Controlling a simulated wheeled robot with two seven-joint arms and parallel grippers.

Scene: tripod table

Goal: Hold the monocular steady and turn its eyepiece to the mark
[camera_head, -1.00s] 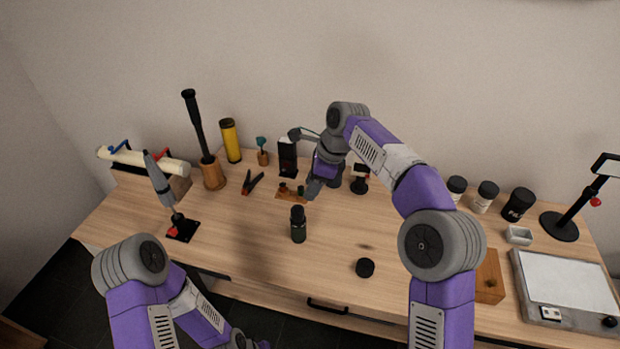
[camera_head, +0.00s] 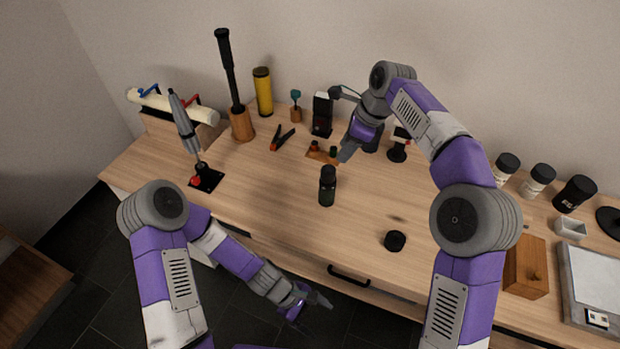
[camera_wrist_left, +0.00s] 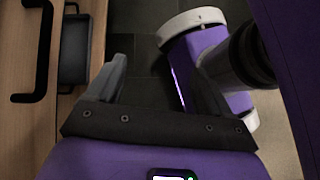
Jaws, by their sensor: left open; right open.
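The black monocular (camera_head: 327,186) stands upright on the table near its middle in the head view. My right gripper (camera_head: 346,152) is open just behind and to the right of it, above the tabletop and apart from it. My left gripper (camera_head: 312,304) is open and empty in front of the table, below the drawer handle. In the left wrist view its fingers (camera_wrist_left: 155,80) are spread with nothing between them. The monocular is out of the left wrist view. The mark on its eyepiece is too small to make out.
A black cap-like disc (camera_head: 395,241) lies right of the monocular. A wooden block (camera_head: 526,267) and a tray (camera_head: 590,285) are at the right. A stand with a grey tool (camera_head: 206,179) is at the left. The drawer handle (camera_head: 348,276) juts from the table front.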

